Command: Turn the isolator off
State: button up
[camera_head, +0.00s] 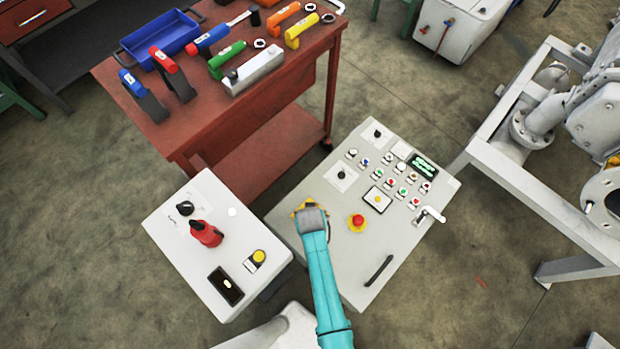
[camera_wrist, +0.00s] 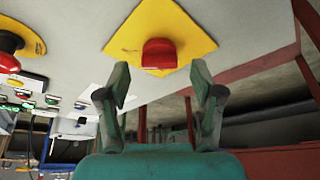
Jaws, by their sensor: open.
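The isolator is a red rotary handle (camera_wrist: 160,54) on a yellow square plate (camera_wrist: 190,20), on the grey face of the larger control panel. In the head view only a yellow edge of the plate (camera_head: 296,213) shows; my arm's end hides the handle. My gripper (camera_head: 310,212) is at the panel's left side, over the isolator. In the wrist view my gripper (camera_wrist: 159,82) is open, with its two fingers apart and the red handle just beyond and between their tips. The gap between the fingers is empty; I cannot tell whether either finger touches the handle.
A red emergency stop button (camera_head: 357,222) on yellow sits right of my gripper. Several small buttons, a display (camera_head: 422,166) and a lever handle (camera_head: 430,214) are on the panel. A smaller box (camera_head: 190,265) with a red handle (camera_head: 206,233) stands left. A red tool cart (camera_head: 200,125) is behind.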

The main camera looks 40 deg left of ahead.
jog(key=shift+x, duration=0.95)
jog(key=c, duration=1.1)
jog(key=shift+c, duration=0.2)
